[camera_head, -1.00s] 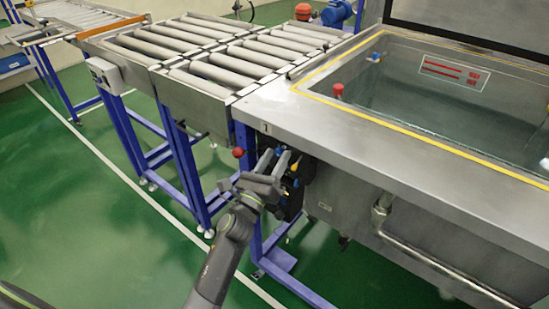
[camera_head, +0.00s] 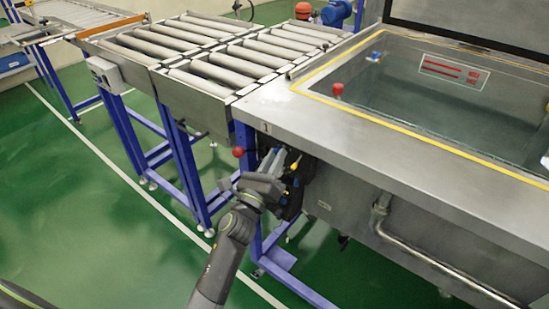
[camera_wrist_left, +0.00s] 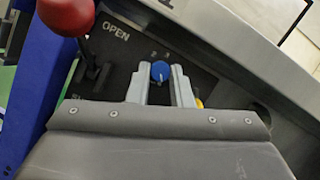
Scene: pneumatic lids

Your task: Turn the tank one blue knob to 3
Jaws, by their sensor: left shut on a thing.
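The blue knob (camera_wrist_left: 160,71) sits on a dark panel (camera_wrist_left: 112,62) below the tank's front edge. In the left wrist view the digits 2 and 3 are printed just above it, and a pale pointer mark shows on its face. My left gripper (camera_wrist_left: 163,74) is shut on the knob, one finger on each side. In the head view my left gripper (camera_head: 275,160) reaches the panel below the tank corner marked 1. The knob cannot be made out there behind the fingers. My right gripper is not in view.
A red ball-ended lever (camera_head: 238,152) stands left of the gripper; it looms close in the left wrist view (camera_wrist_left: 65,14), by the word OPEN. A yellow knob (camera_head: 296,161) is right of the fingers. The steel tank rim (camera_head: 350,140) overhangs the panel. Green floor (camera_head: 90,220) is clear at left.

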